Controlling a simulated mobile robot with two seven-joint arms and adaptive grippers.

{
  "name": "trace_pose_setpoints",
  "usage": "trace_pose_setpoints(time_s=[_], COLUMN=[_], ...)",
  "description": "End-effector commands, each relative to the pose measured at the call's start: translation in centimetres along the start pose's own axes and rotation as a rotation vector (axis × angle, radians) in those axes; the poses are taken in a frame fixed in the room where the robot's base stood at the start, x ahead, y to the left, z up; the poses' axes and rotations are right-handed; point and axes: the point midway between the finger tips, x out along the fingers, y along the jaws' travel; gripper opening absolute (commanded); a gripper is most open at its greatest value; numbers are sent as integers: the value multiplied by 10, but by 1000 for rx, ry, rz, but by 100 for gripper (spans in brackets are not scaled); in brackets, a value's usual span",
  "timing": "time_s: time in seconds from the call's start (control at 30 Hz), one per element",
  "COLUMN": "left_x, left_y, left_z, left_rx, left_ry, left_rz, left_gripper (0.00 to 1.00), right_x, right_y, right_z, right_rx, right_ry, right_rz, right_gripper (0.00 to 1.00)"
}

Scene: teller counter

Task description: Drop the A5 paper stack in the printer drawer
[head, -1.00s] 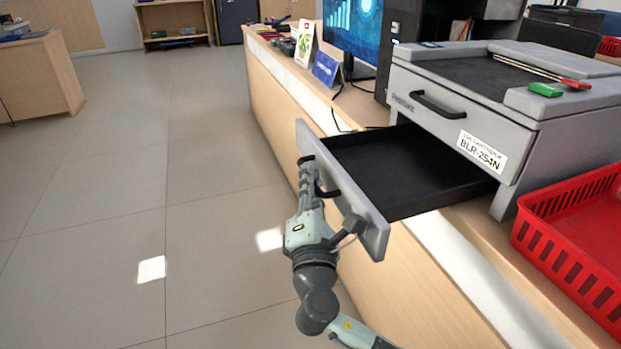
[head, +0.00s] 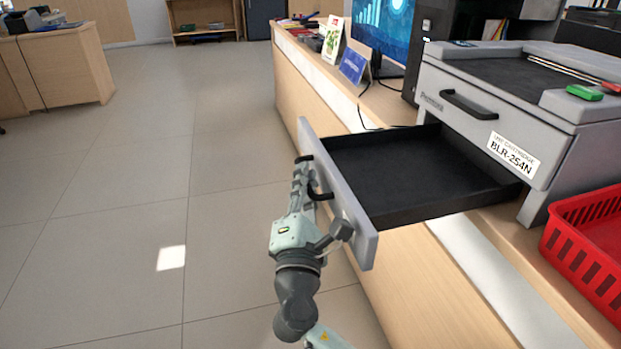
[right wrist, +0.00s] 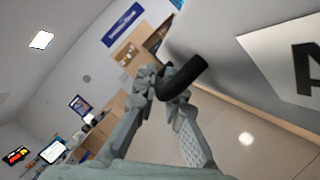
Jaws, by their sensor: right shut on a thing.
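The printer drawer (head: 415,178) is pulled out from the grey printer (head: 505,105), and its black inside is empty. My right gripper (head: 306,178) is at the outer side of the drawer front, shut on the black drawer handle (head: 322,194). In the right wrist view the fingers (right wrist: 168,92) close around the dark curved handle (right wrist: 185,78). No A5 paper stack can be made out in these frames. My left gripper is not in view.
A red basket (head: 575,257) stands on the counter (head: 478,247) right of the printer. A green item (head: 584,92) lies on top of the printer. A monitor (head: 382,28) and small signs (head: 354,64) stand behind. The floor at left is clear.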

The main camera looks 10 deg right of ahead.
Motion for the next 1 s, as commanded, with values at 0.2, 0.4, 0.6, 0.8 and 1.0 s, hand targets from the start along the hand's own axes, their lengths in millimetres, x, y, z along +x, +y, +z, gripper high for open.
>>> trace_pose_setpoints(time_s=[0.2, 0.4, 0.6, 0.8, 1.0], left_x=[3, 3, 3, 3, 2], left_y=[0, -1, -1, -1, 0], left_z=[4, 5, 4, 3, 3], left_rx=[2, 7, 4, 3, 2], left_ry=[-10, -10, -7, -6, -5], left_rz=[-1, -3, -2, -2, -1], left_gripper=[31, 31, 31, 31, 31], right_x=[0, -2, -28, -72, -106], right_y=[-1, -1, -1, -2, -1], right_z=[0, 0, -1, -1, -1], right_rx=[0, 1, 2, 1, 0], right_ry=[1, 1, 4, 4, 4], right_rz=[-1, -1, -3, -4, -3], right_gripper=[19, 19, 19, 19, 19])
